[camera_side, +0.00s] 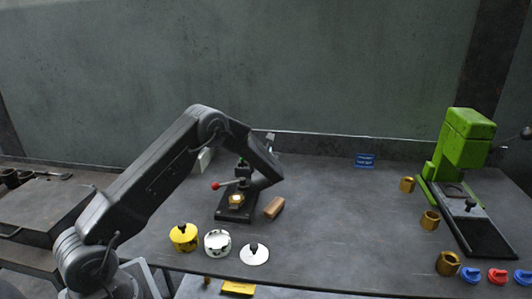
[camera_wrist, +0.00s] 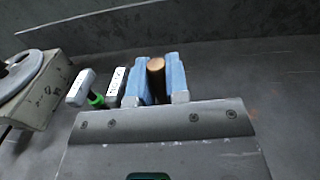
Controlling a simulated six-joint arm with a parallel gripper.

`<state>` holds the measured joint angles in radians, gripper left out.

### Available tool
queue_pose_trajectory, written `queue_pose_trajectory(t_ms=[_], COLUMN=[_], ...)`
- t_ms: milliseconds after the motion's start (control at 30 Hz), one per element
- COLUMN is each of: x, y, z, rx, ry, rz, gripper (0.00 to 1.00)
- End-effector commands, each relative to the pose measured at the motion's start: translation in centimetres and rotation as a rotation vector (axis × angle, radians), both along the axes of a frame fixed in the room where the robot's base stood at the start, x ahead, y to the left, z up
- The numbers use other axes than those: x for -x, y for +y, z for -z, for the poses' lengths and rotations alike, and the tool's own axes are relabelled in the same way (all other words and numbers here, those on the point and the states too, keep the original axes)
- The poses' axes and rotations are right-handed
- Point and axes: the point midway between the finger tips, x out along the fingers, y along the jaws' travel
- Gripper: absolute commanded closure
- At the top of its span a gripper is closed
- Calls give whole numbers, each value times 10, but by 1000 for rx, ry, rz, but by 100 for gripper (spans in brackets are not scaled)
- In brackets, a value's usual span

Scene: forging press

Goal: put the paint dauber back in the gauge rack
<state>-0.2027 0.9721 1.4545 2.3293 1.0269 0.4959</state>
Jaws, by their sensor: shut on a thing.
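In the wrist view the two blue-grey fingers of my gripper (camera_wrist: 158,84) are closed on a brown cylindrical handle (camera_wrist: 156,66), which looks like the paint dauber. Its lower part is hidden by the fingers and the gripper body. Left of the fingers stand two pale labelled blocks (camera_wrist: 81,88) with a green item (camera_wrist: 95,100) between them. They may be part of the gauge rack, but I cannot tell for sure. In the side view my gripper is mostly hidden behind my arm, beyond the small black press.
A grey box with a round top (camera_wrist: 38,92) is at the wrist view's left. The table's middle is clear.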

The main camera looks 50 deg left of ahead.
Motion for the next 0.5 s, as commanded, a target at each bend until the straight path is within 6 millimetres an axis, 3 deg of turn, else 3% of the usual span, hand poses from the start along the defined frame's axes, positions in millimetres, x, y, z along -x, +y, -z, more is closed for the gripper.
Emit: queue_pose_trajectory(t_ms=[500], x=[0], y=[0], z=[4], rx=[-1], ry=[-1], rz=[0], gripper=[100])
